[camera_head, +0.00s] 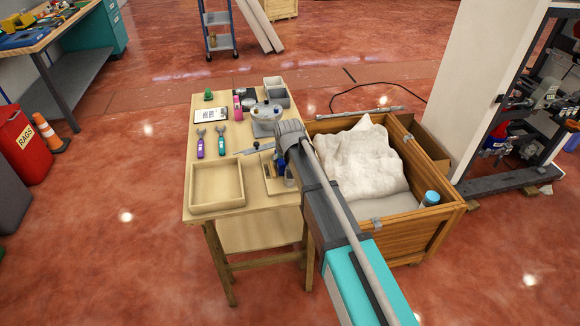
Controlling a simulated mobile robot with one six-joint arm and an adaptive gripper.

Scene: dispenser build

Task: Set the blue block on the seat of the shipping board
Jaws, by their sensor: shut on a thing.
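The shipping board (273,187) appears to be the small tan board near the right edge of the table, half covered by my arm. The blue block (281,166) shows as a small blue patch over its right side. My gripper (287,175) points down beside my arm there, small and partly hidden, shut on the blue block. The seat is hidden or too small to make out. I cannot tell whether the block touches the board.
An empty wooden tray (217,206) lies front left on the table (233,160). Purple (200,146) and teal-handled (221,143) tools, a grey pot-like device (266,118) and grey bins (277,97) stand behind. A wooden crate (437,222) with white filling adjoins the right.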

